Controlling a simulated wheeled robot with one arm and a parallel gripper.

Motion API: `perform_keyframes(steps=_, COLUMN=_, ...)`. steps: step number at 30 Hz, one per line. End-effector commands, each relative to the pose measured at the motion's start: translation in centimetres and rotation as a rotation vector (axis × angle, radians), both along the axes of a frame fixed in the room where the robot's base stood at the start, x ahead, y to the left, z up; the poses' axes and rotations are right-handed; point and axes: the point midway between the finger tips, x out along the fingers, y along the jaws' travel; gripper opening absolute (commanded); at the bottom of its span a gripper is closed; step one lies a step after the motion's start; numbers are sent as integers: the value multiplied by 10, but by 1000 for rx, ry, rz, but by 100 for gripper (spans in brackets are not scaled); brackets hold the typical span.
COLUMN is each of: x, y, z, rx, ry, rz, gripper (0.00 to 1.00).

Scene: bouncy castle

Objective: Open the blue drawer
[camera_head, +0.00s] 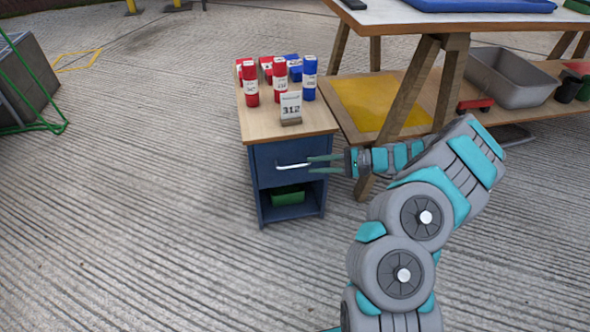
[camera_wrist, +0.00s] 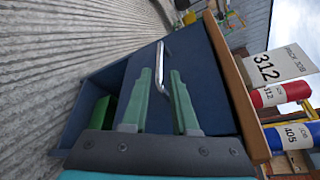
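The blue drawer (camera_head: 272,158) is the upper part of a small blue cabinet with a wooden top, and it looks closed. Its silver bar handle (camera_head: 293,166) runs across the front. My gripper (camera_head: 309,164) is at the handle's right end, with its two green fingers apart. In the wrist view the drawer front (camera_wrist: 203,75) appears turned sideways, and the handle (camera_wrist: 160,66) lies between the fingers of my gripper (camera_wrist: 161,72). The gripper is open, with a gap around the handle. I cannot tell whether either finger touches it.
Several red and blue bottles (camera_head: 251,84) and a "312" sign (camera_head: 291,107) stand on the cabinet top (camera_head: 258,127). A green object (camera_head: 288,196) lies in the open shelf below. A wooden workbench (camera_head: 418,85) stands close on the right. The floor left of and before the cabinet is clear.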

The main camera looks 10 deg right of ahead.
Motion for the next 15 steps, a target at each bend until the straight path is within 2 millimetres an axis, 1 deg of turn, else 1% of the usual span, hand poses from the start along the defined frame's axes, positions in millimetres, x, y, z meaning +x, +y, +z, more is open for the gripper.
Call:
perform_keyframes(steps=9, x=14, y=46, z=-11, rx=2, ry=3, rz=6, gripper=27)
perform_keyframes(steps=15, x=21, y=63, z=-14, rx=1, ry=2, rz=4, gripper=27)
